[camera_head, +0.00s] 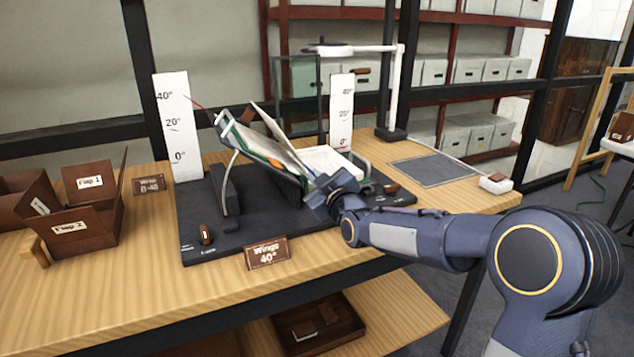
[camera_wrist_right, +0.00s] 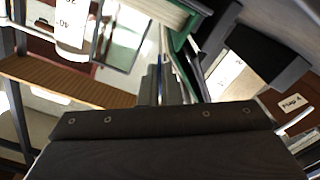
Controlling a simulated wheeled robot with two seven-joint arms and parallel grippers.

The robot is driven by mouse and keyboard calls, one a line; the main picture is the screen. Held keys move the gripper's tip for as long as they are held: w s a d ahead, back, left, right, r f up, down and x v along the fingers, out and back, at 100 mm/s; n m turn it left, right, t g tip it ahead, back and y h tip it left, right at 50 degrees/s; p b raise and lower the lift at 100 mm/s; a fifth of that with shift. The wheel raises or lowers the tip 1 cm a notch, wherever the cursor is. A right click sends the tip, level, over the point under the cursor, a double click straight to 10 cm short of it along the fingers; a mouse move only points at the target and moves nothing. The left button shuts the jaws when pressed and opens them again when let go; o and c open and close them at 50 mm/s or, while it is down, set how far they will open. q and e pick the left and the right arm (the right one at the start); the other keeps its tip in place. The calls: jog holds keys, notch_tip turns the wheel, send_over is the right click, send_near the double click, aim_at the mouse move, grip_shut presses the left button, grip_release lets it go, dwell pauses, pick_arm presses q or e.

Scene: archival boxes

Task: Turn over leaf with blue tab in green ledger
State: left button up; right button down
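The green ledger (camera_head: 262,148) lies open in a dark cradle, its left side tilted up and one leaf standing up near its middle. An orange mark shows on its lower edge. In the right wrist view the green cover edge (camera_wrist_right: 181,40) and pale leaf edges are close ahead of the gripper. A thin blue streak (camera_wrist_right: 160,63) there may be the blue tab; I cannot make the tab out in the head view. My right gripper (camera_head: 318,199) is at the ledger's lower right edge. Whether its fingers hold a leaf is unclear. My left gripper is out of view.
The cradle stands on a black base board (camera_head: 232,243) between two white angle scales. A "Wings 40°" sign (camera_head: 267,254) is at its front. Brown flap boxes (camera_head: 78,222) stand at left. A grey mat (camera_head: 434,170) lies bare at right, near a lamp stand (camera_head: 393,90).

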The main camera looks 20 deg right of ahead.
jog(key=c, duration=1.6)
grip_release()
jog(key=shift+c, duration=0.2)
jog(key=s, duration=0.7)
jog(key=shift+s+d, duration=0.35)
jog(key=shift+s, duration=0.05)
